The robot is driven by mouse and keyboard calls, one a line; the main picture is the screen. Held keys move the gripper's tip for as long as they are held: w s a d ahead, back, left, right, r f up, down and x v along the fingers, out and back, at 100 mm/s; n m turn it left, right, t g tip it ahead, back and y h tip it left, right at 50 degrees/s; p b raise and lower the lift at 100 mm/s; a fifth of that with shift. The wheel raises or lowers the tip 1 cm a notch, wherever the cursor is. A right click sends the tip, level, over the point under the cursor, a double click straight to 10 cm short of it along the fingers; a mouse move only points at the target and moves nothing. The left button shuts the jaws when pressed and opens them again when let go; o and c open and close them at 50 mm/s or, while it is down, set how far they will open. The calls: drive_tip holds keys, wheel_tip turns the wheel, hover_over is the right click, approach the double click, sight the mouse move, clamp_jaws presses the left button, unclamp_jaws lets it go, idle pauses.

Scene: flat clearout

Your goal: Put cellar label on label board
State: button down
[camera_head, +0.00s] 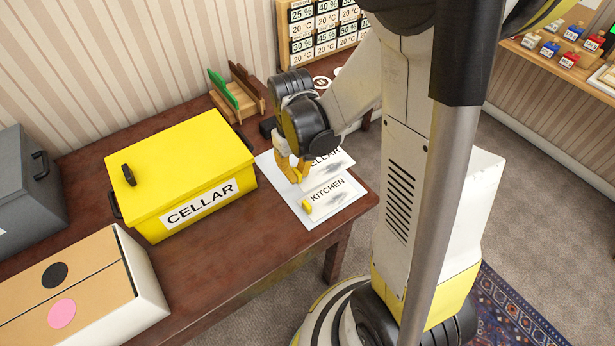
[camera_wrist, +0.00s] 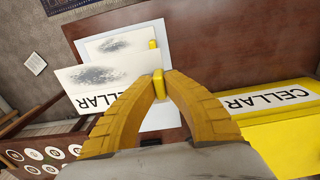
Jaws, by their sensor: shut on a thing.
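My gripper (camera_head: 297,173) is shut on the yellow tab (camera_wrist: 159,84) of the white cellar label (camera_wrist: 108,84). The cellar label (camera_head: 329,160) extends to the right of the fingers in the head view, partly hidden by my gripper. It is over the white label board (camera_head: 314,221) on the table; in the wrist view it looks nearer than the board (camera_wrist: 155,122) and overlaps the kitchen label's edge. I cannot tell whether it touches the board. The kitchen label (camera_head: 337,193), with its own yellow tab, lies on the board's near part.
A yellow box (camera_head: 183,166) marked CELLAR stands left of the board. A cardboard-topped white box (camera_head: 75,290) and a grey box (camera_head: 28,180) are farther left. A wooden rack (camera_head: 238,95) holding a green piece stands behind. Bare table lies before the yellow box.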

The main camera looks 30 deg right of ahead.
sight(313, 183)
drive_tip(key=s+d, duration=0.1)
drive_tip(key=s+d+f, duration=0.1)
drive_tip(key=s, duration=0.1)
drive_tip(key=shift+d+f+b, duration=0.1)
drive_tip(key=shift+b, duration=0.25)
drive_tip(key=shift+s+d+f, duration=0.15)
drive_tip(key=shift+d+f, duration=0.05)
drive_tip(key=shift+f, duration=0.05)
drive_tip(key=w+f+b, duration=0.1)
drive_tip(key=w+f, duration=0.1)
drive_tip(key=w, duration=0.1)
drive_tip(key=w+a+f+b, duration=0.1)
drive_tip(key=w+f+b, duration=0.1)
drive_tip(key=w, duration=0.2)
drive_tip(key=w+a+f+b, duration=0.1)
drive_tip(key=w+f+b, duration=0.1)
drive_tip(key=w, duration=0.2)
drive_tip(key=shift+f, duration=0.4)
drive_tip(key=shift+f+b, duration=1.05)
drive_tip(key=shift+f, duration=0.85)
drive_tip(key=shift+f, duration=0.2)
drive_tip(key=c, duration=1.6)
unclamp_jaws()
